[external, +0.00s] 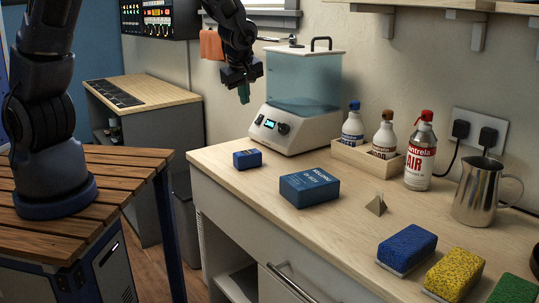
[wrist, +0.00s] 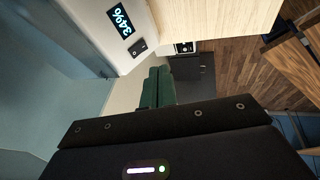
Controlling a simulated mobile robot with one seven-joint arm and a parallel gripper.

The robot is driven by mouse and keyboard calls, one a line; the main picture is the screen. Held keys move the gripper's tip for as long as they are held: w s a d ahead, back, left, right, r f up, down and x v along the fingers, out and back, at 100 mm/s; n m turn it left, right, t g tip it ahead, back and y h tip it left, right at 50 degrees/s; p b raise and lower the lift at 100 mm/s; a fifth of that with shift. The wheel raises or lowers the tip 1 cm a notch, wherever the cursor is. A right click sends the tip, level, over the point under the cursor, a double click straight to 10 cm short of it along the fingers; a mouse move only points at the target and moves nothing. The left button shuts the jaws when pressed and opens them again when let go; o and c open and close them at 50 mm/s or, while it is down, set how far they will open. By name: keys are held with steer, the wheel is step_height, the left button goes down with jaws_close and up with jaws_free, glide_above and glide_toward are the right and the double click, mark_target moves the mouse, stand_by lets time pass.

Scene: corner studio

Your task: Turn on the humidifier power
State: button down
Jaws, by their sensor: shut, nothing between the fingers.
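The humidifier has a white base (external: 308,134) and a clear bluish water tank (external: 303,82) with a black handle. It stands at the far end of the counter. Its front has a lit display (external: 268,123), reading 34% in the wrist view (wrist: 121,20), and a dark control (external: 284,129) beside it. That control looks like a small black switch in the wrist view (wrist: 138,48). My gripper (external: 243,96) has green fingers, closed together and empty. It hangs up and left of the front panel in the external view. In the wrist view the fingertips (wrist: 159,72) lie below the switch, apparently apart from it.
On the counter (external: 345,229) are a small blue box (external: 247,159), a larger blue box (external: 310,188), a bottle tray (external: 368,158), an air can (external: 420,152), a metal pitcher (external: 482,190) and sponges (external: 407,248).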

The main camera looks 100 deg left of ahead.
mark_target(255, 123)
steer(key=shift+w+a+f, duration=0.35)
steer(key=shift+a+f, duration=0.25)
steer(key=shift+f, duration=0.45)
steer(key=shift+w+a+f, duration=0.3)
steer(key=shift+a+f, duration=0.3)
steer(key=shift+f, duration=0.45)
steer(key=shift+w+a+f, duration=0.35)
steer(key=shift+a+f, duration=0.25)
steer(key=shift+f, duration=0.45)
steer(key=shift+f, duration=0.2)
steer(key=shift+w+a+r, duration=0.1)
steer(key=shift+r, duration=0.7)
